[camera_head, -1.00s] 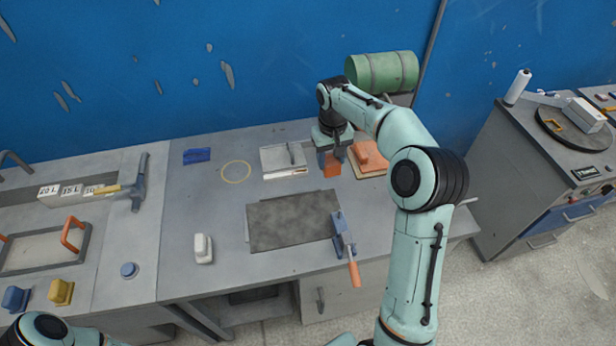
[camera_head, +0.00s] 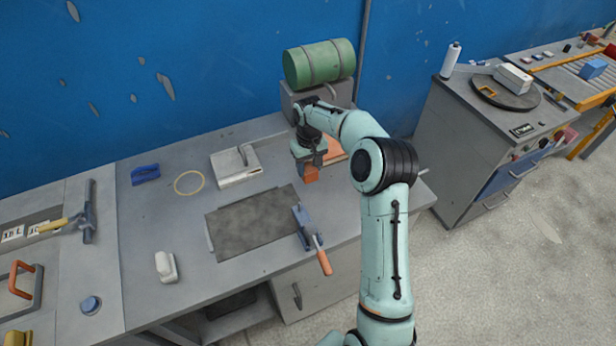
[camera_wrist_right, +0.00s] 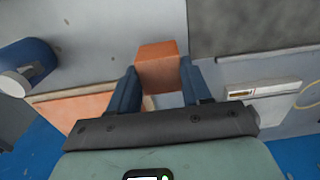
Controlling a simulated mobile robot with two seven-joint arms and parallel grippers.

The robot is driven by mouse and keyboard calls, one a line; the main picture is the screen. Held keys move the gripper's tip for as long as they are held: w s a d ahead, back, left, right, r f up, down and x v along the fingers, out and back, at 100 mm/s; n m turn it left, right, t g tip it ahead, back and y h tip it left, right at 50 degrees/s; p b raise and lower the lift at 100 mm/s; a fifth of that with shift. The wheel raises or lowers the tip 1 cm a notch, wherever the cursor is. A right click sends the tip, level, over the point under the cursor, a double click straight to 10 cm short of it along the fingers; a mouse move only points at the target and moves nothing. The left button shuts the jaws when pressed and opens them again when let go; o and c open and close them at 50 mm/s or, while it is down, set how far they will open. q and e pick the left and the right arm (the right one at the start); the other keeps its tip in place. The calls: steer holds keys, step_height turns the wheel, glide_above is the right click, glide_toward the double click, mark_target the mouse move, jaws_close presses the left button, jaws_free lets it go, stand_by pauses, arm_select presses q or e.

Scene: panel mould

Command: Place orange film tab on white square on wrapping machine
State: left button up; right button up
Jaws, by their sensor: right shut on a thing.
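My right gripper (camera_head: 310,162) is shut on a small orange block, the orange film tab (camera_head: 311,174), above the right part of the grey bench. In the right wrist view the orange film tab (camera_wrist_right: 158,66) sits between the two blue fingers (camera_wrist_right: 160,85). The wrapping machine (camera_head: 455,120) is a grey cabinet at the right, apart from the bench. On its top are a dark round turntable (camera_head: 522,101), a white film roll (camera_head: 451,61) and a white box (camera_head: 513,79). I cannot make out a white square on it. My left gripper is out of view.
A dark mat (camera_head: 250,224) and a blue clamp with an orange handle (camera_head: 308,232) lie on the bench. An orange pad (camera_head: 334,152) is behind the gripper. Open floor lies right of the bench.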

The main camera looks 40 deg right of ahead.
mark_target(308, 176)
steer(key=shift+w+f, duration=0.15)
steer(key=shift+f, duration=2.3)
steer(key=shift+f, duration=0.1)
steer(key=shift+f, duration=0.15)
steer(key=o, duration=1.1)
